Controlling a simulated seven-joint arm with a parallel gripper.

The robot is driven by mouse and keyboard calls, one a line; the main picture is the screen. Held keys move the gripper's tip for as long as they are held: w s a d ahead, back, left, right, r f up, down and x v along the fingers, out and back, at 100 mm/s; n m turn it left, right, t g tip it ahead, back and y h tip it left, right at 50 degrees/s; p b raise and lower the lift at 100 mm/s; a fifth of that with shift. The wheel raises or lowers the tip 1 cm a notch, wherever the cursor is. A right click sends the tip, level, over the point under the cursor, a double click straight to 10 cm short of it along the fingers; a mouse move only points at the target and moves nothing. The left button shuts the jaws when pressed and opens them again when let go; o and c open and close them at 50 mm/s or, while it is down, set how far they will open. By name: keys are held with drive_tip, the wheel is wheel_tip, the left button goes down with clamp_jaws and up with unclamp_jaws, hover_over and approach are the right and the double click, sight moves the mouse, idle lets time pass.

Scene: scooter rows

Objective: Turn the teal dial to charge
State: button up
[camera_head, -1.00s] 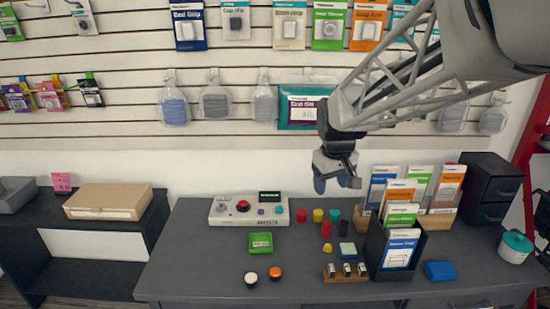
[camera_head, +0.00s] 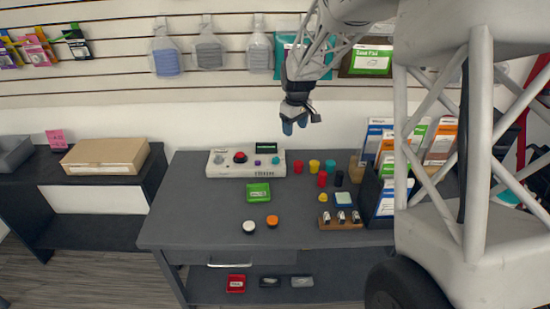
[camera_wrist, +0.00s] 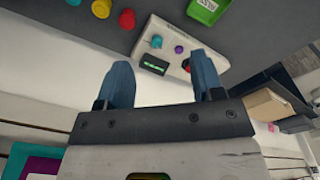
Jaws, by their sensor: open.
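A white control box (camera_head: 222,163) sits at the back of the grey desk. The teal dial (camera_head: 276,160) is at its right end, beside a small purple knob (camera_head: 258,162) and below a dark display (camera_head: 267,147) with green text. The teal dial also shows in the wrist view (camera_wrist: 156,41). My gripper (camera_head: 295,125) is open and empty. It hangs above and slightly right of the box's right end, apart from the dial. In the wrist view the dial appears beyond the gap between my fingertips (camera_wrist: 160,62). The dial's pointer and markings are too small to read.
A red button (camera_head: 240,157) is on the same box. Several red, yellow, teal and dark cylinders (camera_head: 314,166) stand just to its right. A green tray (camera_head: 258,193) lies in front, with white and orange pucks nearer. The front left desktop is clear.

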sight(275, 158)
drive_tip(key=w+a+f+n, duration=0.1)
drive_tip(key=w+a+f, duration=0.1)
drive_tip(key=w+f, duration=0.2)
drive_tip(key=w+a+f+n, duration=0.1)
drive_tip(key=w+a+f, duration=0.1)
drive_tip(key=w+f, duration=0.3)
drive_tip(key=w+a+f+n, duration=0.1)
drive_tip(key=w+a+f, duration=0.1)
drive_tip(key=w+f, duration=0.2)
drive_tip(key=shift+w+a+f+g, duration=0.1)
drive_tip(key=shift+w+f+g, duration=0.1)
drive_tip(key=shift+f, duration=0.65)
drive_tip(key=shift+w+a+f+g, duration=0.1)
drive_tip(key=shift+w+f+g, duration=0.1)
drive_tip(key=shift+f, duration=0.6)
drive_tip(key=shift+f, duration=3.9)
drive_tip(key=c, duration=0.9)
